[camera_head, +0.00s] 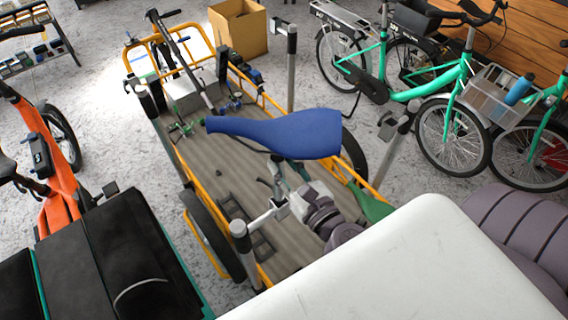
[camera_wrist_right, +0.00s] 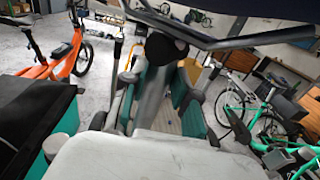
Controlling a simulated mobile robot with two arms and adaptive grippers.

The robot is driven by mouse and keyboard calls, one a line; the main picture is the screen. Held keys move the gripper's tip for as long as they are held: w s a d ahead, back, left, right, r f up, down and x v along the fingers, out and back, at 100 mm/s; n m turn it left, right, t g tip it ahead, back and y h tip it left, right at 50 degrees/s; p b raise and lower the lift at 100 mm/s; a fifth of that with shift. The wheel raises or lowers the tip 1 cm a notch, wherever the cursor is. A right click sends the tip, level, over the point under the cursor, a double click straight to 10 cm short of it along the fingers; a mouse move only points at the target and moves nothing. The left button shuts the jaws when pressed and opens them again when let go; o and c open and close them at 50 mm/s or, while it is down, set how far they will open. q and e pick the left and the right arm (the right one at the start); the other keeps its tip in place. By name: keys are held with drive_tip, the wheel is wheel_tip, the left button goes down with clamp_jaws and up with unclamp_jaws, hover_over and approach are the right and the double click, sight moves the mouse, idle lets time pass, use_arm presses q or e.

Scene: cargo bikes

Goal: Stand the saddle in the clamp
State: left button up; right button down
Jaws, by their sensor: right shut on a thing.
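The blue saddle (camera_head: 280,133) is held up over the cargo bed, its narrow nose to the left and its wide end to the right. My right gripper (camera_head: 288,172) is under the saddle and shut on it; the saddle hides much of the grip. In the right wrist view a dark shape (camera_wrist_right: 167,48) and grey bars show close up around the gripper. Several grey posts with clamp heads stand around the bed: front left (camera_head: 240,245), right (camera_head: 395,140) and back (camera_head: 291,65). The saddle is apart from the right post. I cannot tell which clamp is meant.
The yellow-railed cargo bed (camera_head: 215,160) holds a green piece (camera_head: 372,206) at its right side and a dark rack. A cardboard box (camera_head: 238,30) stands behind. An orange bike (camera_head: 60,165) is left; green bikes (camera_head: 445,85) are right. Bare floor lies between.

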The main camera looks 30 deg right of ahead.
wheel_tip(320, 180, down, 8)
drive_tip(key=b, duration=0.7)
drive_tip(key=shift+f, duration=0.15)
idle(2.9)
drive_tip(key=c, duration=0.8)
unclamp_jaws()
drive_tip(key=s, duration=1.2)
